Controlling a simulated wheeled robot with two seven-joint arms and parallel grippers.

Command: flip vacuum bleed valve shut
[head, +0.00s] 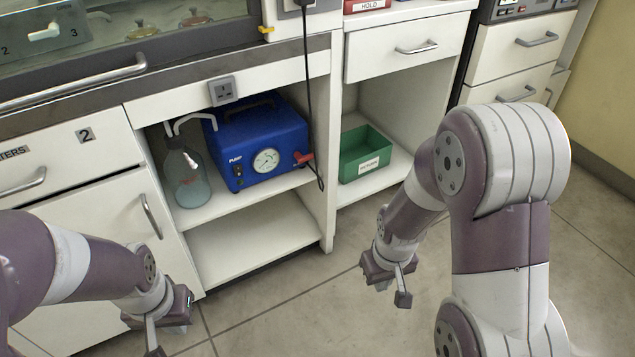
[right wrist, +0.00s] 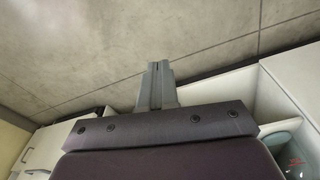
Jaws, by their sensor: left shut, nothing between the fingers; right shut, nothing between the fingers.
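A blue vacuum pump (head: 256,145) labelled PUMP sits on the upper shelf of the open cabinet, with a round dial gauge (head: 266,161) on its front. A small red valve handle (head: 303,158) sticks out at the pump's right front corner, by a black cable. Its exact angle is too small to tell. My right gripper (head: 402,290) is shut and empty, in front of the cabinet and lower right of the valve, well apart from it. Its shut fingers also show in the right wrist view (right wrist: 157,85). My left gripper (head: 153,338) is shut and empty at lower left, before the cabinet door.
A glass flask (head: 187,180) with tubing stands left of the pump. A green bin (head: 364,154) sits in the bay to the right, behind a white divider (head: 327,205). The lower shelf (head: 245,240) is empty. A black cable (head: 309,100) hangs before the divider.

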